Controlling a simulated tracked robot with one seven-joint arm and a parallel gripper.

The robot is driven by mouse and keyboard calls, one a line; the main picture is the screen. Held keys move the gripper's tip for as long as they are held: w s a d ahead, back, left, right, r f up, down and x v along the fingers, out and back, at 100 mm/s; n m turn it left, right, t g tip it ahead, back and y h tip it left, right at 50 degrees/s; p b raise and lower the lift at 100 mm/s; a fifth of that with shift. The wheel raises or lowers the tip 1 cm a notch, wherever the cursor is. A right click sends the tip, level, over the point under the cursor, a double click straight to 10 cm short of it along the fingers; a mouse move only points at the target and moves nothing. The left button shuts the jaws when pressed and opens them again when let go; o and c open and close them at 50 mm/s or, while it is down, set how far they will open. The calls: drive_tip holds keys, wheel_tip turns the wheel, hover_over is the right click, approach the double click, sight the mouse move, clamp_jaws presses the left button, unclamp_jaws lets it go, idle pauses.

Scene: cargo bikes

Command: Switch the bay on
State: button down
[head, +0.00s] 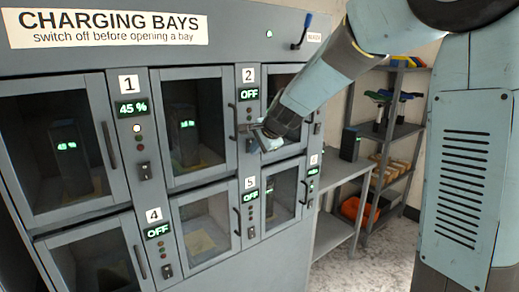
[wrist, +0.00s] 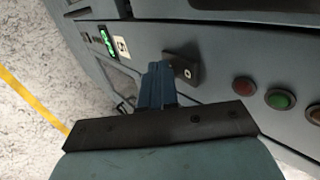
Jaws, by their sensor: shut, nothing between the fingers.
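A grey cabinet (head: 233,20) has numbered charging bays, each with a display, lamps and a small switch. Bay 2's display (head: 249,94) reads OFF, as do the displays of bay 4 (head: 157,231) and bay 5 (head: 250,195). Bay 1's display (head: 131,109) reads 45 %. My gripper (head: 254,132) is at the panel below bay 2's display and hides part of it. In the wrist view my gripper (wrist: 156,72) is shut and empty, its tips close beside a black switch plate (wrist: 181,66); I cannot tell whether they touch.
A red lamp (wrist: 243,86) and a green lamp (wrist: 281,99) sit beside the switch plate. A blue-handled lever (head: 302,32) is at the cabinet's top right. A grey table (head: 337,232) and a loaded shelf (head: 400,132) stand right of the cabinet.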

drive_tip(key=shift+r, duration=0.1)
drive_tip(key=shift+r, duration=0.8)
drive_tip(key=s+d+f+v, duration=0.1)
drive_tip(key=f+v, duration=0.1)
drive_tip(key=v, duration=1.1)
drive_tip(key=shift+s, duration=0.3)
drive_tip(key=shift+d, duration=0.15)
